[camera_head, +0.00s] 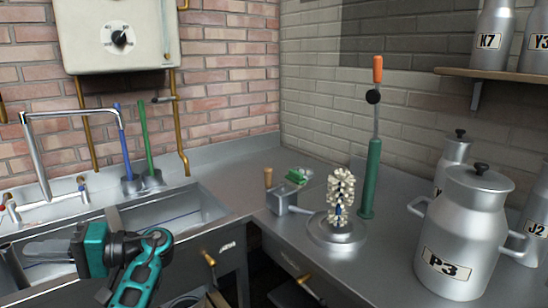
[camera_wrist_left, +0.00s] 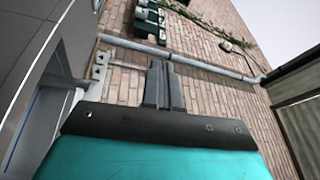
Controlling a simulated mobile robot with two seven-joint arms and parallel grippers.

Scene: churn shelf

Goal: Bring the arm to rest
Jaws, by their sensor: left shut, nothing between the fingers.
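My left arm comes in at the lower left of the head view, with teal and black links. Its gripper (camera_head: 32,249) points left over the sink area, in front of the basin. In the left wrist view the two dark fingers (camera_wrist_left: 161,66) stand side by side, closed together with nothing between them. No object touches the fingers. My right gripper does not show in either view.
The sink (camera_head: 170,208) with its tall tap (camera_head: 40,150) is close behind the arm. On the right counter stand a bristly brush on a round base (camera_head: 338,235), a green pump with orange handle (camera_head: 371,175) and milk churn P3 (camera_head: 462,225). A shelf (camera_head: 500,73) holds more churns.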

